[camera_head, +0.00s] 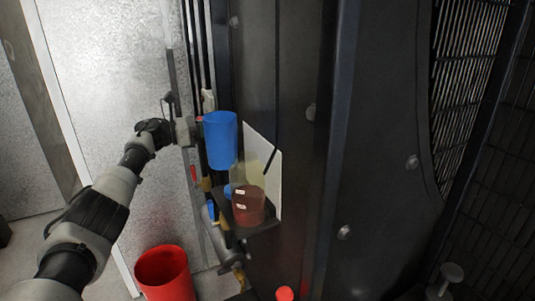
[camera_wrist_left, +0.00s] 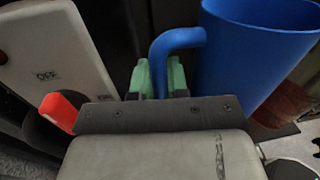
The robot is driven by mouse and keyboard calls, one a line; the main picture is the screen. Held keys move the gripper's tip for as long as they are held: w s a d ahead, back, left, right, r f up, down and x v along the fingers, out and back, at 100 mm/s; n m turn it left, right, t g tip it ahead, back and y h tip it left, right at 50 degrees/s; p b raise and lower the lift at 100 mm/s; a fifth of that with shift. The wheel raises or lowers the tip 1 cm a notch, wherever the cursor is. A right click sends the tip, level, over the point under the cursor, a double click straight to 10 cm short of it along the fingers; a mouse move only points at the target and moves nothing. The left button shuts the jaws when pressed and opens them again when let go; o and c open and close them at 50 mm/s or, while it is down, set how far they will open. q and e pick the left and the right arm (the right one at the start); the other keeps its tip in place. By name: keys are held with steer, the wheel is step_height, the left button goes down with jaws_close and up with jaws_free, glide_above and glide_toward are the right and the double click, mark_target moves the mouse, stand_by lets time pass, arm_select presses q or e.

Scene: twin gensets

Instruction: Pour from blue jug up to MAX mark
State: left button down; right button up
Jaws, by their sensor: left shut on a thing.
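The blue jug (camera_head: 221,140) is held up near the black cabinet wall, close to upright; I cannot see what is inside it. My left gripper (camera_wrist_left: 160,80) is shut on the jug's handle (camera_wrist_left: 176,40), with green finger pads on both sides of it. The jug body (camera_wrist_left: 250,50) is right of the fingers in the wrist view. Below and slightly right of the jug in the head view is a clear tank (camera_head: 247,176) with dark red liquid (camera_head: 249,208) in its lower part. Small white labels are on it, too small to read. My right gripper is not in view.
The tank sits on a dark bracket (camera_head: 262,227) by a pale panel (camera_head: 266,160). A red bucket (camera_head: 165,273) stands on the floor. A white plate marked OFF (camera_wrist_left: 45,75) and a red lever (camera_wrist_left: 59,111) are left of the fingers in the wrist view.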

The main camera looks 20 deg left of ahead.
arm_select(q)
steer(key=shift+s+a+r, duration=0.1)
steer(key=shift+a, duration=0.1)
steer(key=s+d+r+m+y+p, duration=0.1)
steer(key=s+d+r+m+p, duration=0.1)
steer(key=r, duration=0.4)
steer(key=s+d+r+m+y+p, duration=0.1)
steer(key=s+d+r+m+p, duration=0.2)
steer(key=r+m, duration=0.4)
steer(key=shift+d+p, duration=0.25)
steer(key=shift+p, duration=0.55)
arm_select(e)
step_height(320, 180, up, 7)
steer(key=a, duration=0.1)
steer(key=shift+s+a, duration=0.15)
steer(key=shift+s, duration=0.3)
arm_select(q)
steer(key=shift+s+d+r+m, duration=0.15)
steer(key=shift+s+r+m, duration=0.15)
steer(key=shift+m, duration=0.1)
steer(key=shift+s+d+r+m+y+p, duration=0.15)
steer(key=shift+d+r+m+p, duration=0.1)
steer(key=shift+r+m, duration=0.15)
steer(key=shift+s+d+r+m+y+p, duration=0.15)
steer(key=shift+d+r+m+p, duration=0.15)
steer(key=shift+r, duration=0.2)
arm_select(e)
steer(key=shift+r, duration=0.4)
